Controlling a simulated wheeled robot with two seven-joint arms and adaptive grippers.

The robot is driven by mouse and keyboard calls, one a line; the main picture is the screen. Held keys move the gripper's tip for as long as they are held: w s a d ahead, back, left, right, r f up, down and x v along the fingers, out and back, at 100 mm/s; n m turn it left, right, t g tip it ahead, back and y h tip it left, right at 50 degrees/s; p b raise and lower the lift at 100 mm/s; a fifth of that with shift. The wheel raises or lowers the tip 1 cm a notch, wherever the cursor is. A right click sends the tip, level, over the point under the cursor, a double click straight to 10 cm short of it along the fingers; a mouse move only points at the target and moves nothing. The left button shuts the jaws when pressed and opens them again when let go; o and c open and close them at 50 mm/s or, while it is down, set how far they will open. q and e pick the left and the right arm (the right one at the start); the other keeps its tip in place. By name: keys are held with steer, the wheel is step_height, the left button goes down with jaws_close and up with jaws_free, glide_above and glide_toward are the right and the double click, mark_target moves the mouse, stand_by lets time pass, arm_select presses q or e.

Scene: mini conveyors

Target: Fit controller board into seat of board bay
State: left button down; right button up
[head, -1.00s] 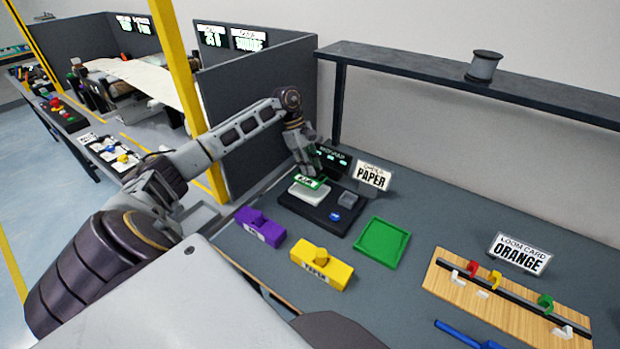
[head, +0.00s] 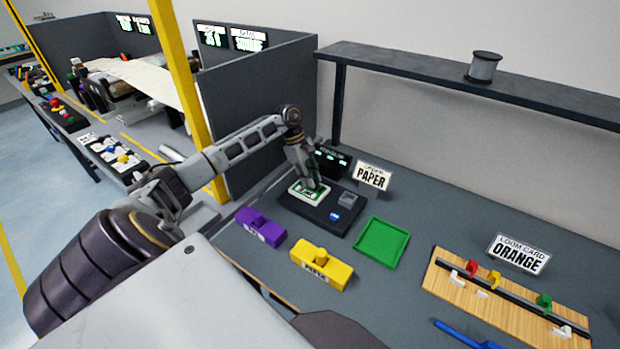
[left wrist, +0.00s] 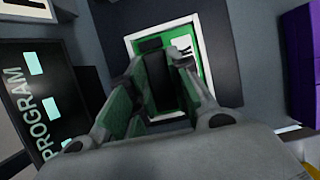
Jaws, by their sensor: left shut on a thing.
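The controller board (head: 308,193) is green with a white label and lies level within the pale seat of the dark board bay (head: 318,217). In the left wrist view the board (left wrist: 193,72) shows as a green rectangle inside the pale seat rim (left wrist: 210,62). My left gripper (head: 313,184) is directly over the board and shut on it, with its fingers (left wrist: 155,90) around a dark raised part. The fingers hide part of the board, so I cannot tell whether it is fully down. My right gripper is not in view.
A small screen reading PROGRAM (left wrist: 38,105) stands close beside the bay, with a PAPER card (head: 371,177) nearby. A purple block (head: 259,229), a yellow block (head: 322,268) and a green tray (head: 382,243) lie in front. A grey partition (head: 255,110) stands behind my left arm.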

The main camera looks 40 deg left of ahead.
arm_select(q)
steer(key=shift+f, duration=0.2)
steer(key=c, duration=1.3)
jaws_free()
steer(key=shift+r, duration=0.15)
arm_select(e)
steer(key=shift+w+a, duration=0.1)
